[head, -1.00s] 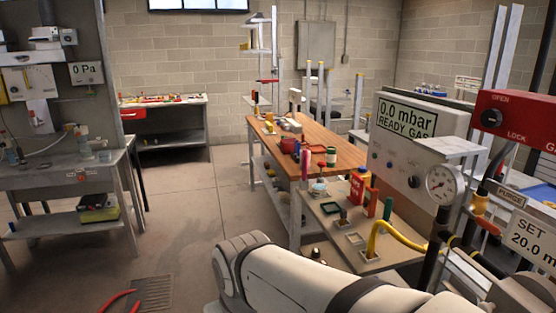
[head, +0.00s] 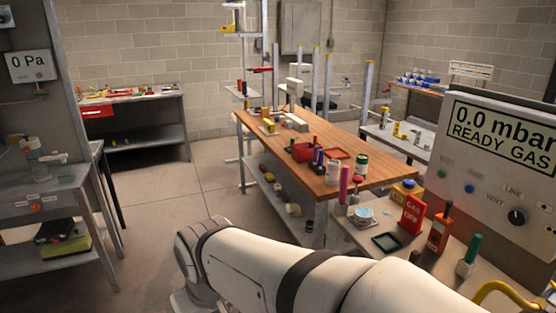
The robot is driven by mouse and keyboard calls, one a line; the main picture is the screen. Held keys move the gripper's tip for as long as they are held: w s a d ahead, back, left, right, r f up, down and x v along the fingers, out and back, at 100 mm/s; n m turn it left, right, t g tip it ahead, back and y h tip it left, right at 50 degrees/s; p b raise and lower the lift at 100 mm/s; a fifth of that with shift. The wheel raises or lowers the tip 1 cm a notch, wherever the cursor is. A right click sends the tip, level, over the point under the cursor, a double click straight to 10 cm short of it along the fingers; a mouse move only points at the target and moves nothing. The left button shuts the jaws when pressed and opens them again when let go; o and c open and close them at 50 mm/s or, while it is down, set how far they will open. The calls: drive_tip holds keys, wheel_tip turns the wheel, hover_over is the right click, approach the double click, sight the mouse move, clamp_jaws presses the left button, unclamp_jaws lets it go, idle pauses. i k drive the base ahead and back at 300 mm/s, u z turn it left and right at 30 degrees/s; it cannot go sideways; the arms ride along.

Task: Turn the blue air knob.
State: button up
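I cannot make out a knob marked as air. A small round blue button or light (head: 469,188) is on the front of the grey panel (head: 505,165) that reads "0.0 mbar READY GAS", at the right. A black knob (head: 517,216) sits near the words LINE and VENT on the same panel. My white arm crosses the bottom of the head view, in front of the bench, and my gripper is not in view.
A wooden-topped table (head: 380,176) with tools and bottles stands mid-view. A lower bench with a red GAS OFF block (head: 412,214) is at right. A grey workbench (head: 50,200) is at left. Floor between is clear.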

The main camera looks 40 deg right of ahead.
sight(408, 183)
drive_tip(key=u, duration=0.05)
drive_tip(key=i, duration=1.6)
drive_tip(key=z, duration=3.15)
drive_tip(key=i, duration=1)
drive_tip(key=z, duration=0.05)
